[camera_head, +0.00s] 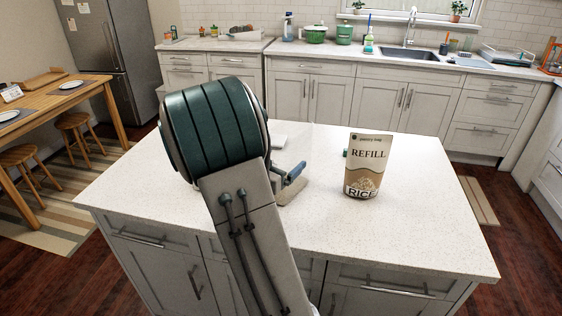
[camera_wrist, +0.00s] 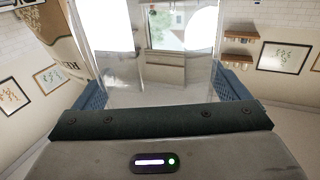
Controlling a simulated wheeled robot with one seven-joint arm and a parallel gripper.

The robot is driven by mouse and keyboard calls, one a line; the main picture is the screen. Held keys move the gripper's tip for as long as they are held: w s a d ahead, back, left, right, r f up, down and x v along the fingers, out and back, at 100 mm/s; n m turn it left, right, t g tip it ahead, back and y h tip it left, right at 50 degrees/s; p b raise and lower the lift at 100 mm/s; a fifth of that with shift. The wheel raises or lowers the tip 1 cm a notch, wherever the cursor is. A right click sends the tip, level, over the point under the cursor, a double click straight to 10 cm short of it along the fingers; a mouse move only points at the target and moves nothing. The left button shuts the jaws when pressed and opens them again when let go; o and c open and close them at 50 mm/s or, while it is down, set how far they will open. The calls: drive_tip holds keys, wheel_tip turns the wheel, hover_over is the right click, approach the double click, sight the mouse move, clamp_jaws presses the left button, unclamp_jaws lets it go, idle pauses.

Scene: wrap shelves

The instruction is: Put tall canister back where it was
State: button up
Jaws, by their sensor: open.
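A tall clear canister (camera_wrist: 150,80) stands between the fingers of my gripper (camera_wrist: 162,88) in the wrist view, and the room shows through it. In the head view, its faint clear walls stand on the island, with a pale beige layer (camera_head: 291,191) low down. My gripper (camera_head: 291,176) is open around the canister, with one blue finger visible beside it. My arm hides the canister's left part in the head view. I cannot tell whether the fingers touch it.
A rice refill bag (camera_head: 368,167) stands upright on the island (camera_head: 430,215), right of the canister. It also shows in the wrist view (camera_wrist: 62,38). A small green thing is mostly hidden behind the bag. The island's right side is clear.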

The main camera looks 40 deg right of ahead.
drive_tip(key=a+n+t+y+b, duration=0.1)
drive_tip(key=a+n+t+y, duration=0.6)
drive_tip(key=a+y, duration=1.5)
drive_tip(key=s+a+n+g+h, duration=0.2)
drive_tip(key=s+g, duration=0.3)
drive_tip(key=s, duration=0.4)
drive_tip(key=s+a+f+n+g+h, duration=0.1)
drive_tip(key=s+a+n+g+h, duration=0.1)
drive_tip(key=s, duration=0.7)
drive_tip(key=a+n+g, duration=0.1)
drive_tip(key=n+g, duration=0.1)
drive_tip(key=n, duration=0.1)
drive_tip(key=shift+s+f+g+h, duration=0.3)
drive_tip(key=shift+s+g+h, duration=0.05)
drive_tip(key=shift+g+h, duration=0.05)
drive_tip(key=shift+a, duration=0.1)
